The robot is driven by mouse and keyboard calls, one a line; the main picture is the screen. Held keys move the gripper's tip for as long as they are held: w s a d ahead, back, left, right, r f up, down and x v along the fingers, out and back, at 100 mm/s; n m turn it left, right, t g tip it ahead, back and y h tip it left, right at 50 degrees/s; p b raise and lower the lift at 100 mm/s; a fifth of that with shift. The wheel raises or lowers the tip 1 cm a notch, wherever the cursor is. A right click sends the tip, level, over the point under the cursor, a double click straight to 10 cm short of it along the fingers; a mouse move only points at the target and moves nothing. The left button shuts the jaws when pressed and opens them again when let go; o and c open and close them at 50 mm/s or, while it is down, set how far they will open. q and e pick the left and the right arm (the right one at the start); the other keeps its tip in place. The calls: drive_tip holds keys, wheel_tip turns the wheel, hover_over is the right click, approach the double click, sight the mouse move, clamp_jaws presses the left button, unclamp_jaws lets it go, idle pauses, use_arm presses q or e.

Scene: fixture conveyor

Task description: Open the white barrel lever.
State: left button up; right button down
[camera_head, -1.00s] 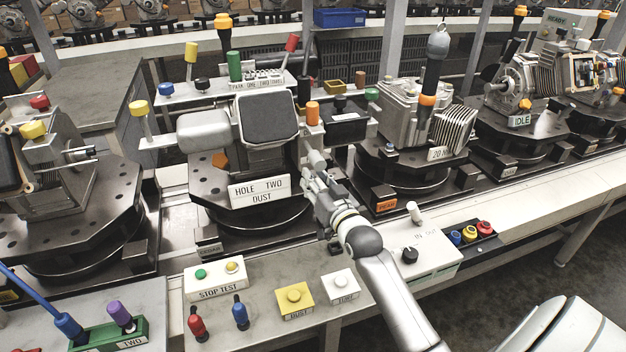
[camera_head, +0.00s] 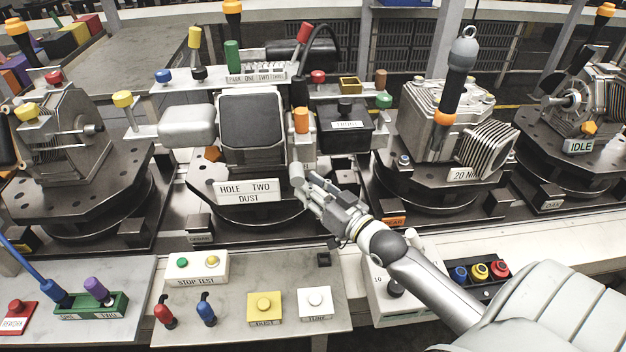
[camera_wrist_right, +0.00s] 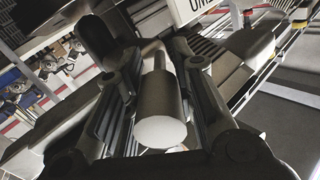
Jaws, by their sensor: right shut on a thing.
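The white barrel lever (camera_head: 297,174) sticks out at the right front of the middle fixture, just right of the sign reading HOLE TWO DUST (camera_head: 248,190). My right gripper (camera_head: 310,188) comes in from the lower right and is at the lever, with its fingers partly covering it. In the right wrist view the lever's pale cylinder (camera_wrist_right: 160,112) lies between the two fingers, its round end facing the camera. The right gripper is shut on it. The lever's pivot is hard to make out. My left gripper is not in view.
An orange knob (camera_head: 301,120) stands just above the lever. A motor block (camera_head: 445,110) on another turntable stands to the right. A front panel holds a yellow button (camera_head: 264,307), a white button (camera_head: 314,300) and red and blue toggles. The floor at lower left is hidden.

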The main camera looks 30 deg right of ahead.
drive_tip(key=shift+d+r, duration=0.1)
drive_tip(key=shift+d, duration=0.05)
idle(0.3)
drive_tip(key=c, duration=1.2)
unclamp_jaws()
drive_tip(key=shift+o, duration=0.2)
drive_tip(key=shift+s, duration=0.6)
drive_tip(key=s+d, duration=0.1)
drive_tip(key=s, duration=0.9)
drive_tip(key=shift+s+d, duration=0.3)
drive_tip(key=shift+d, duration=0.05)
